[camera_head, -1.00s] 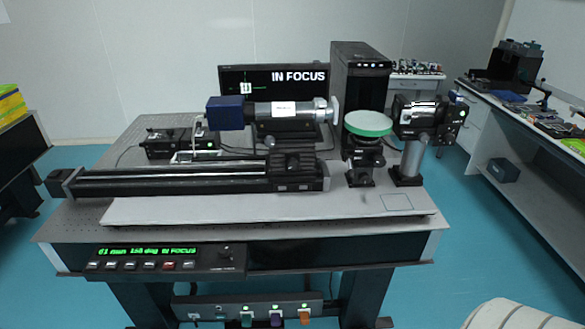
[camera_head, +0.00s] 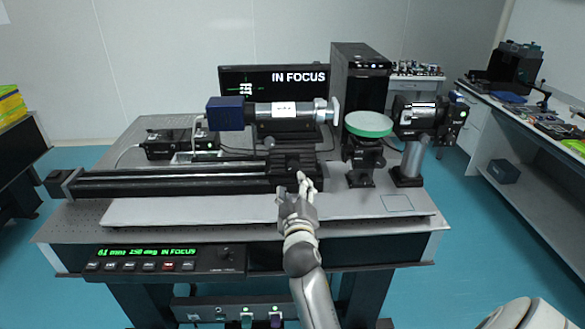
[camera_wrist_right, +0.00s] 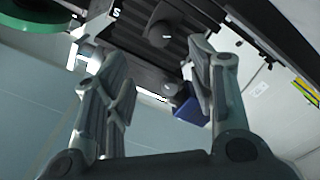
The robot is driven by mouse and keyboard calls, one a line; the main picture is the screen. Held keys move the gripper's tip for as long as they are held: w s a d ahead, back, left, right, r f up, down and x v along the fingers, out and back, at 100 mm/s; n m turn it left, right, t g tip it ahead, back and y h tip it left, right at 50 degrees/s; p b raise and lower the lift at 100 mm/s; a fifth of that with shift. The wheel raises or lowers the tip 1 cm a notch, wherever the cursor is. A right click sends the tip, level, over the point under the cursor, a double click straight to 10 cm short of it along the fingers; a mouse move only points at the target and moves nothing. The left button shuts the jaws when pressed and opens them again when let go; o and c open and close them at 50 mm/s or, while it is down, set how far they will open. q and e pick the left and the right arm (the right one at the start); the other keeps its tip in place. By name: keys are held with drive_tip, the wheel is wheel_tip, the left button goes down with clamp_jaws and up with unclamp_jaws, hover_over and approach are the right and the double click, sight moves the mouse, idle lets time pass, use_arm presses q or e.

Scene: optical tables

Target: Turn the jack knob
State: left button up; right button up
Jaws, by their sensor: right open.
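My right gripper (camera_head: 306,181) is in front of the black ribbed carriage (camera_head: 293,160) at the right end of the rail. In the right wrist view its two fingers (camera_wrist_right: 157,55) are apart and nothing is between their tips. Beyond the fingers, that view shows a dark round knob (camera_wrist_right: 160,30) on ribbed black metal and a smaller grey knob (camera_wrist_right: 174,88) near the blue camera end (camera_wrist_right: 190,109). A small grey knob (camera_head: 269,142) also shows in the head view, below the lens tube. I cannot tell which knob belongs to the jack. My left gripper is not in view.
The black rail (camera_head: 170,183) runs left. A green-rimmed disc (camera_head: 368,125) and a black device on a post (camera_head: 410,160) stand right of the lens tube (camera_head: 285,112). A control panel (camera_head: 165,260) is on the table's front. The monitor (camera_head: 275,80) reads IN FOCUS.

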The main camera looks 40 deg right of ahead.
sight(292, 167)
drive_tip(key=p+x, duration=0.1)
drive_tip(key=x, duration=0.9)
drive_tip(key=shift+w+d, duration=0.15)
drive_tip(key=shift+w, duration=0.1)
drive_tip(key=c, duration=1)
drive_tip(key=shift+m, duration=0.6)
drive_tip(key=o, duration=1)
drive_tip(key=shift+s, duration=0.1)
